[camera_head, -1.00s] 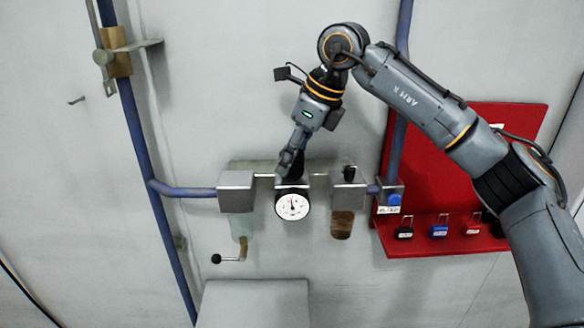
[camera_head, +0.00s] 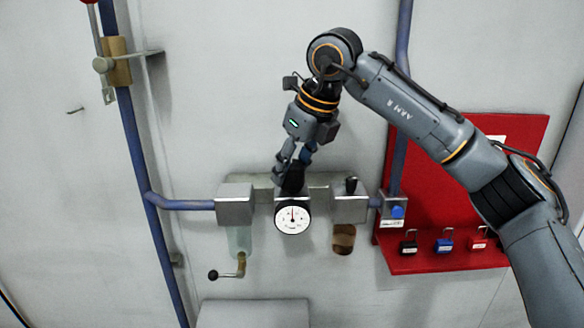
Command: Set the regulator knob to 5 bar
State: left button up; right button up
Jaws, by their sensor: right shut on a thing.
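The regulator knob (camera_head: 292,181) is black and sits on top of the regulator, just above the gauge, in the middle of the head view. The round white gauge (camera_head: 292,218) faces me; its needle points about straight up, and its numbers are too small to read. My right gripper (camera_head: 291,170) comes down from above and is shut on the knob, with its fingers at the knob's sides and hiding part of it. My left gripper is not in view.
Metal blocks (camera_head: 234,204) flank the gauge on a blue pipe (camera_head: 135,130). A red board (camera_head: 440,262) with several padlocks (camera_head: 444,246) is at the right.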

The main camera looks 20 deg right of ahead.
jog(key=o, duration=1.1)
jog(key=shift+o, duration=0.2)
jog(key=shift+r, duration=0.25)
jog(key=v, duration=1.1)
jog(key=shift+s+r, duration=0.2)
